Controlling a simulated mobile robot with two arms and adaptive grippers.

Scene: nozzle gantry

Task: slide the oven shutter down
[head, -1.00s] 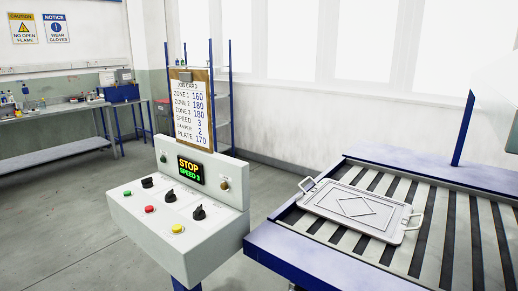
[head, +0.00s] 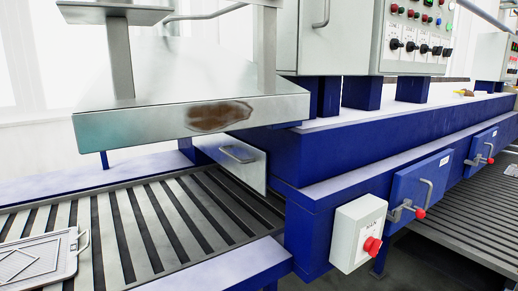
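A grey metal panel with a bar handle, which looks like the oven shutter (head: 218,157), stands at the mouth of the oven under the metal hood (head: 150,124). Its handle (head: 238,154) faces the slatted bed. The hood hides the panel's top edge. Its lower edge is close above the slats; I cannot tell whether it touches them. Neither of my grippers is in view.
A tray (head: 38,262) with handles lies on the slatted conveyor bed (head: 150,222) at lower left. The hood has a brown scorched patch. A white box with a red button (head: 358,232) juts from the blue oven frame (head: 310,215). Control panels (head: 415,38) sit upper right.

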